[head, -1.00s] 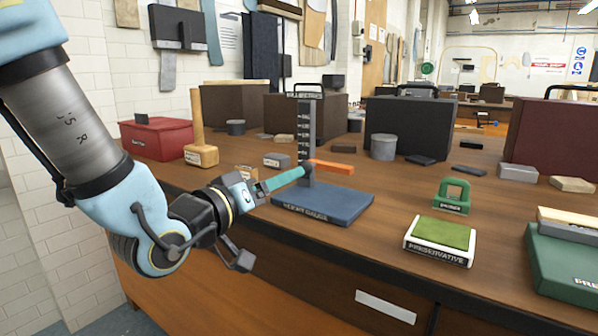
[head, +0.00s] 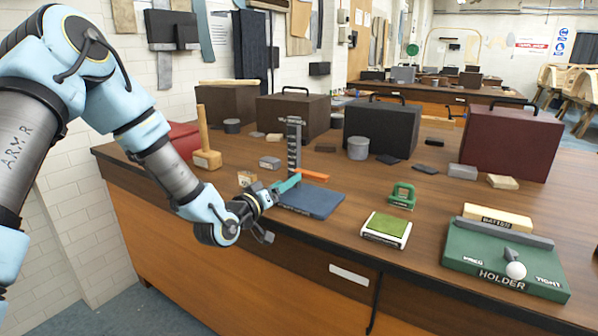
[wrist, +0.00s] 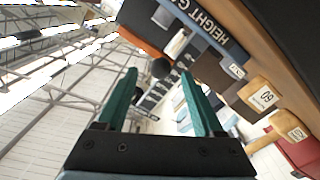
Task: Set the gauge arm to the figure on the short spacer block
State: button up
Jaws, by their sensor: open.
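The height gauge has a dark blue base (head: 318,203), an upright grey scale column (head: 293,150) and an orange arm (head: 312,174) pointing right, low on the column. The orange arm (wrist: 140,35) lies above the fingers there. A small tan block (wrist: 262,97) carries a figure that looks like 60.
A mallet (head: 206,158) stands left of the gauge. A green-topped pad (head: 386,228), a green clamp-like piece (head: 402,195) and a green holder board (head: 505,264) lie to the right. Cases (head: 383,132) and a grey tin (head: 358,149) stand behind.

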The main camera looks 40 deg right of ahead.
jog(key=p+x, duration=0.1)
jog(key=x, duration=0.5)
jog(key=shift+p, duration=0.3)
grip_shut()
dwell(0.5)
